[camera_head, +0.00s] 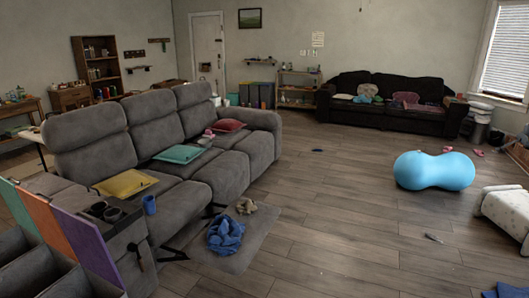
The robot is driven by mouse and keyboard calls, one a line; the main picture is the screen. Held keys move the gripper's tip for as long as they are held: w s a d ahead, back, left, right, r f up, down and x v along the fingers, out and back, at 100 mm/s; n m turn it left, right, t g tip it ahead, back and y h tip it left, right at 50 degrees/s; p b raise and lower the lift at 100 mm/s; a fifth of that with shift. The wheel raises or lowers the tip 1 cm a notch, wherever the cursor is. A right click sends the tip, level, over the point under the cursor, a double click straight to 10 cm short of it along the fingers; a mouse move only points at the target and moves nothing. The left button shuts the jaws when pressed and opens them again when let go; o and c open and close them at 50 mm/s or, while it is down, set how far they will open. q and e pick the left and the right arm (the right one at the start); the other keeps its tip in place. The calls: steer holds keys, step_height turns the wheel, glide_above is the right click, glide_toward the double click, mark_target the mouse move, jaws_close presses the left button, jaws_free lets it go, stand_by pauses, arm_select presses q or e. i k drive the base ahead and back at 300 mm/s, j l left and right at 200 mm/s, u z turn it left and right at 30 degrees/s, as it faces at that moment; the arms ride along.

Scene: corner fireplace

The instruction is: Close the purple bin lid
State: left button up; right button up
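The purple bin lid (90,245) stands raised and tilted at the lower left, the nearest of three coloured lids. The orange lid (50,222) and the green lid (18,207) stand raised beside it. In front of them are the open grey bins (45,272), cut off by the bottom and left edges of the view. What lies inside the bins is too dark to tell. Neither of my grippers is in view.
A grey sofa (95,150) with cushions stands right behind the lids. A blue peanut-shaped ball (434,170) rests farther right. The wooden floor (320,225) between is mostly clear.

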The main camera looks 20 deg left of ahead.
mark_target(84, 237)
steer(key=i+l+u, duration=0.1)
steer(key=i+u, duration=0.15)
steer(key=u, duration=0.2)
steer(key=i+l+u, duration=0.15)
steer(key=u, duration=0.25)
steer(key=i+l+u, duration=0.25)
steer(key=u, duration=0.2)
steer(key=i+l+u, duration=0.2)
steer(key=l+u, duration=0.25)
steer(key=i+l+u, duration=0.1)
steer(key=l+u, duration=0.15)
steer(key=u, duration=0.2)
